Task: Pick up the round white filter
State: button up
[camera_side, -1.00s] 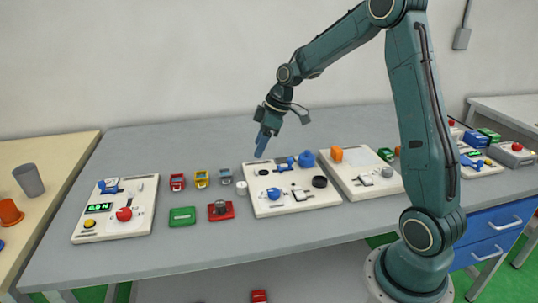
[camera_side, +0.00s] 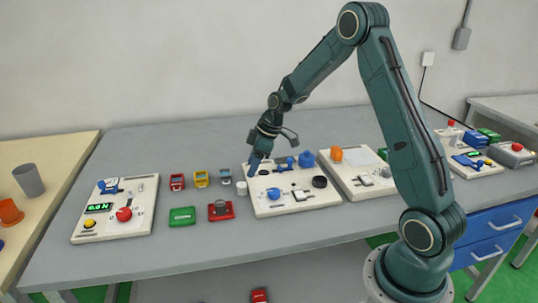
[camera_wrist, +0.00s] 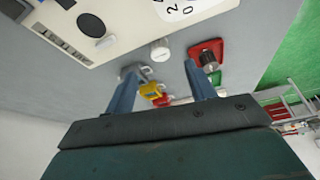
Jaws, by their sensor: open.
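The round white filter (camera_side: 241,188) is a small upright white cylinder on the grey table, beside the left edge of the middle white board (camera_side: 262,209). In the wrist view the filter (camera_wrist: 160,49) shows just beyond my two blue fingertips, roughly centred between them. My gripper (camera_side: 252,171) is open and empty. In the side view it points down, a little above and right of the filter, over the back left corner of the board. It does not appear to touch the filter.
Left of the filter are a red block with a dark knob (camera_side: 220,210), a green box (camera_side: 182,217) and small red (camera_side: 177,182), yellow (camera_side: 200,179) and grey-blue (camera_side: 225,177) items. The middle board carries blue and black parts. Bare table lies in front.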

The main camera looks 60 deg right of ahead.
aim_at(242, 184)
jog(key=shift+x, duration=1.2)
jog(key=shift+x, duration=2.55)
jog(key=shift+w+a+r, duration=0.1)
jog(key=shift+w+a, duration=0.05)
jog(key=c, duration=1)
jog(key=shift+c, duration=0.2)
jog(key=shift+r, duration=0.15)
notch_tip(242, 184, up, 20)
